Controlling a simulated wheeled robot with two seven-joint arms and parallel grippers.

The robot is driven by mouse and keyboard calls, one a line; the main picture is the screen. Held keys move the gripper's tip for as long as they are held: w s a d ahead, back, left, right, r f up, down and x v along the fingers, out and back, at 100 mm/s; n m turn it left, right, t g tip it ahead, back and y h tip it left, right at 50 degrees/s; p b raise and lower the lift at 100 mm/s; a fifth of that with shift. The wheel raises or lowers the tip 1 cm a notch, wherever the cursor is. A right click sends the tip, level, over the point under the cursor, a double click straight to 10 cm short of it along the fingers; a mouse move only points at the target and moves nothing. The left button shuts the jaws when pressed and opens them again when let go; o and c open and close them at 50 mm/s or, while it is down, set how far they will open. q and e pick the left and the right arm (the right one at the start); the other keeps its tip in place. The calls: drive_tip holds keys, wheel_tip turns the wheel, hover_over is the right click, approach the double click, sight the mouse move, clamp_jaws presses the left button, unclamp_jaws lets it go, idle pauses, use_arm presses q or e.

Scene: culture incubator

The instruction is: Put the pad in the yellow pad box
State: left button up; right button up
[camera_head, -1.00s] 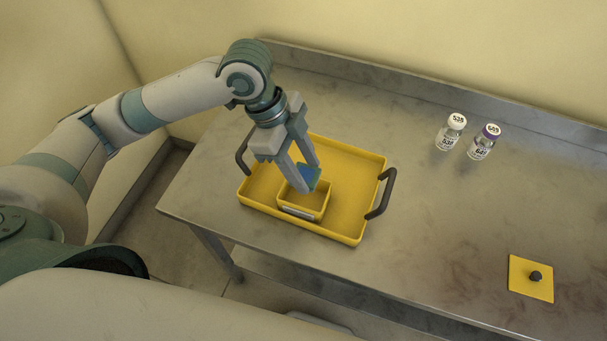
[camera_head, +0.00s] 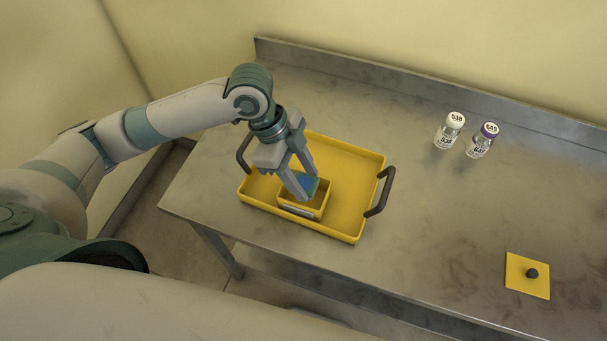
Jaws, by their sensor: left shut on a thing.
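The blue pad (camera_head: 312,186) is between the fingers of my left gripper (camera_head: 302,186), which is shut on it. The pad is at the opening of the small yellow pad box (camera_head: 318,211), with its lower part hidden by the fingers and the box wall. The pad box stands in the yellow tray (camera_head: 352,205), toward its front left, and has a pale label on its front. I cannot tell whether the pad touches the bottom of the box. My right gripper is not in view.
The tray has dark handles at its left and right (camera_head: 379,192). A yellow square lid with a dark knob (camera_head: 519,282) lies at the front right. The steel table (camera_head: 430,215) between is clear.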

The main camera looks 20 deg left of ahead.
use_arm(q)
drive_tip(key=shift+f, duration=0.3)
drive_tip(key=shift+f, duration=0.3)
drive_tip(key=o, duration=0.9)
drive_tip(key=shift+s, duration=0.1)
drive_tip(key=shift+o, duration=0.5)
drive_tip(key=shift+f, duration=0.1)
drive_tip(key=shift+r, duration=0.65)
drive_tip(key=b+v, duration=0.2)
drive_tip(key=v, duration=1)
